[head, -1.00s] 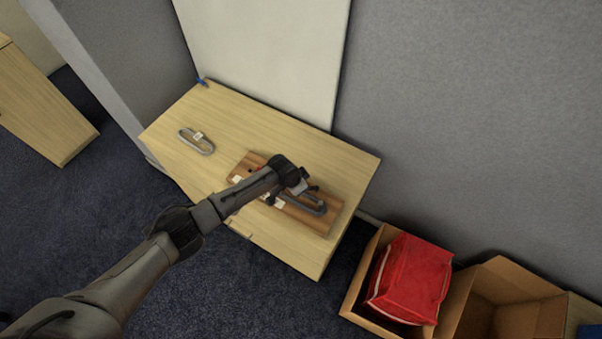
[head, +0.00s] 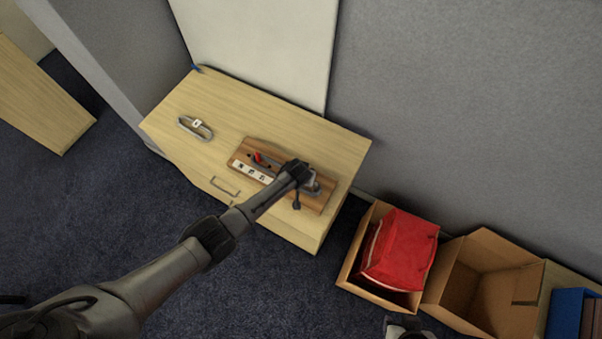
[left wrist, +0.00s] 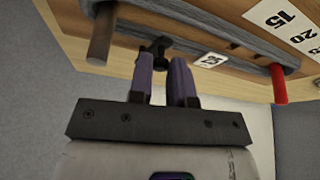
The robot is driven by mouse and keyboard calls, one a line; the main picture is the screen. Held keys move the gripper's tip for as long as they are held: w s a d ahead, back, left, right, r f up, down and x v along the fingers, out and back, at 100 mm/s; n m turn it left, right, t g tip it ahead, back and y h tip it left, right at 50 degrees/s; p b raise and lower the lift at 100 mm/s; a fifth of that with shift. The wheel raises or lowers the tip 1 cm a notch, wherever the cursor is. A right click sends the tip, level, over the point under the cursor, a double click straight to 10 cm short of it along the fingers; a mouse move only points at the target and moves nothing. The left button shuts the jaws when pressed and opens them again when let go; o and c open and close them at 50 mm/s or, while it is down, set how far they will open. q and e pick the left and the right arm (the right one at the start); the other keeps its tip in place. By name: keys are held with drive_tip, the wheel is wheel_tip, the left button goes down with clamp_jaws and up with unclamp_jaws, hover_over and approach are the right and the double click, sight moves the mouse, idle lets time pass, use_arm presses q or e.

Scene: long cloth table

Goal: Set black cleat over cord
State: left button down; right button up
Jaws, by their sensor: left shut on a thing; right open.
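The wooden board (head: 247,149) lies on the table with a red peg (head: 257,157) and number labels. In the left wrist view a grey cord (left wrist: 215,40) runs between a brown peg (left wrist: 102,35) and the red peg (left wrist: 278,84). My left gripper (left wrist: 164,68) has its purple fingers at the board, shut on a small black piece, apparently the black cleat (left wrist: 156,47), beside the cord. Whether the cleat touches the cord is unclear. In the head view my left arm hides much of the board's right part. My right gripper (head: 397,324) shows only partly at the bottom edge, open.
A second grey cord loop with a white tag (head: 196,123) lies on the left of the table (head: 230,98). A cardboard box with a red bag (head: 400,248) and another open box (head: 487,272) stand on the right. A wall stands behind the table.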

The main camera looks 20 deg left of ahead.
use_arm(q)
drive_tip(key=shift+d+f, duration=0.1)
idle(0.5)
drive_tip(key=c, duration=1.1)
unclamp_jaws()
drive_tip(key=shift+r, duration=0.2)
drive_tip(key=shift+s+r, duration=0.15)
drive_tip(key=shift+r, duration=0.05)
drive_tip(key=shift+p+v, duration=1.05)
drive_tip(key=shift+v, duration=5.5)
drive_tip(key=shift+d, duration=0.15)
